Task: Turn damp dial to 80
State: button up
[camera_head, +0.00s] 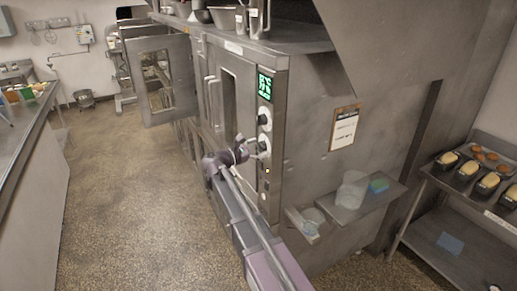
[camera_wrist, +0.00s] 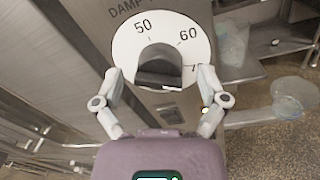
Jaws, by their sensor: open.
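The damp dial (camera_wrist: 128,44) fills the upper middle of the wrist view. It is a white disc under a partly cut-off "DAMP" label, with 50 and 60 readable and part of another mark at its right edge. Its grey knob (camera_wrist: 160,56) stands in the middle; where it points I cannot tell. My gripper (camera_wrist: 159,74) is open, with one finger on each side of the knob, over the disc's lower edge. Contact with the knob is not clear. In the head view my gripper (camera_head: 254,150) is at the lower dial (camera_head: 264,144) on the panel, partly hiding it.
A green display (camera_head: 265,86) and another dial (camera_head: 265,119) are above on the panel. A small shelf (camera_head: 372,205) with a clear container (camera_head: 351,189) juts out at right. A cabinet door (camera_head: 146,102) stands open behind. The floor (camera_head: 130,210) at left is clear.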

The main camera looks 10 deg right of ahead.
jog(key=c, duration=1.1)
jog(key=shift+m, duration=0.5)
jog(key=m+b, duration=0.1)
jog(key=m, duration=0.4)
jog(key=shift+s+f+h, duration=0.1)
jog(key=shift+h, duration=0.2)
jog(key=m, duration=0.6)
jog(key=shift+m, duration=0.3)
